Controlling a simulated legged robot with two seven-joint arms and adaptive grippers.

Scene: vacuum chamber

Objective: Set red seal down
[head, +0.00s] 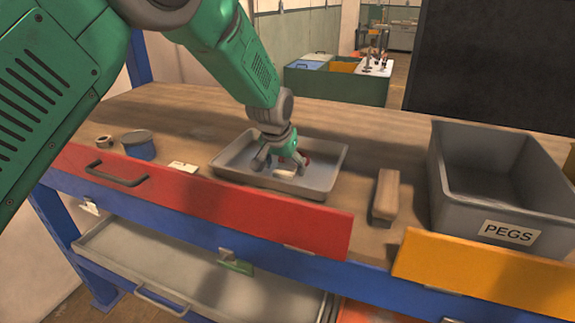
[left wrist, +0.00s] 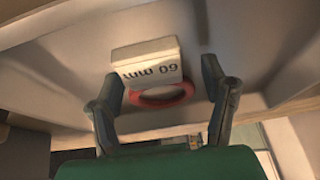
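The red seal (left wrist: 163,97) is a ring lying in the grey tray (head: 225,168), against a pale block (left wrist: 147,62) with upside-down lettering on its face. A small part of the seal (head: 304,158) shows in the head view behind my left gripper (head: 276,165). In the left wrist view, my left gripper (left wrist: 164,80) has its two fingers spread, one on each side of the seal and block, with visible gaps. It is low over the tray. The gripper hides most of the seal in the head view. My right gripper is not in view.
The bench behind the tray looks clear.

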